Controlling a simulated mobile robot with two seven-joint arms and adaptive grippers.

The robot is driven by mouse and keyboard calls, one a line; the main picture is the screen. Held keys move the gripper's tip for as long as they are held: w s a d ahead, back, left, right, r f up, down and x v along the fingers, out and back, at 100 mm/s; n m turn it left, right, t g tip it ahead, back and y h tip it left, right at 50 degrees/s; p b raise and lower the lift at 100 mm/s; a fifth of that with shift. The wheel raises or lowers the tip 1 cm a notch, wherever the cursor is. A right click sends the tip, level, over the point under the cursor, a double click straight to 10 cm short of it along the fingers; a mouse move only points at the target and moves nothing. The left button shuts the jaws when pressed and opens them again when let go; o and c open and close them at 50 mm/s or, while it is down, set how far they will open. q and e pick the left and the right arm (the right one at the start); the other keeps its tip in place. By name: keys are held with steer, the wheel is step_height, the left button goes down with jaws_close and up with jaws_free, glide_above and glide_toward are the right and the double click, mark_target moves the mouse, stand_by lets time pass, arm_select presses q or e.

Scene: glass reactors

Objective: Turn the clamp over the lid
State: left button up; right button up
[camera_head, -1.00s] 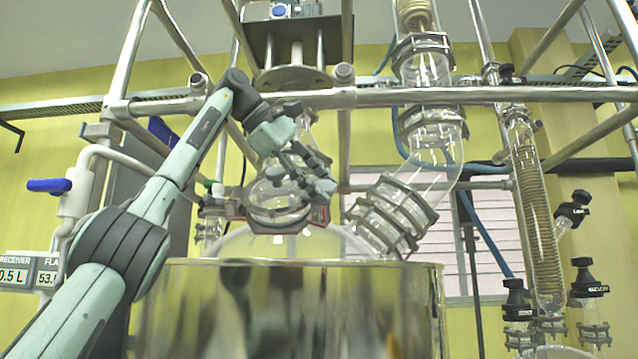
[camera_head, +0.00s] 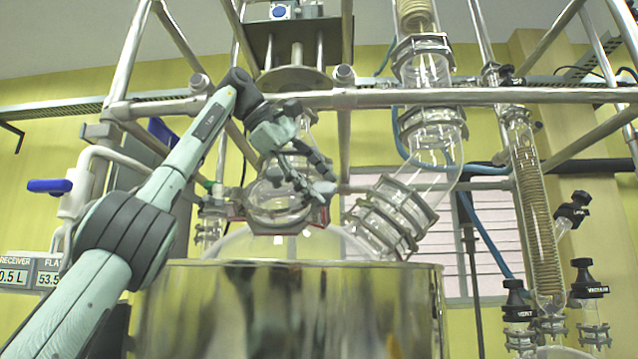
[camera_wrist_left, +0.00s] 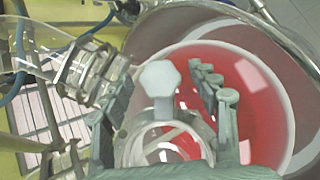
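A pale clamp knob with a hexagonal head (camera_wrist_left: 160,78) stands in the middle of the left wrist view, above a round glass neck (camera_wrist_left: 165,145). My left gripper (camera_wrist_left: 164,80) is open, with one dark finger on each side of the knob; I see gaps and no clear contact. In the head view my left gripper (camera_head: 308,172) is in front of the round glass piece (camera_head: 275,205) above the vessel's clear glass lid (camera_head: 240,244). The fingers and glass hide the clamp there. My right gripper is in neither view.
A shiny metal vessel (camera_head: 290,310) fills the lower middle. A jointed glass elbow (camera_head: 395,215) stands close right of the gripper. A horizontal steel bar (camera_head: 480,96) crosses above, near my forearm. A blue-handled valve (camera_head: 50,186) is at left.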

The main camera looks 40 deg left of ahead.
mark_target(321, 184)
arm_select(q)
steer(key=shift+v, duration=1.6)
steer(key=s+a, duration=0.4)
steer(key=s, duration=0.7)
steer(key=shift+a, duration=0.25)
steer(key=shift+f, duration=0.1)
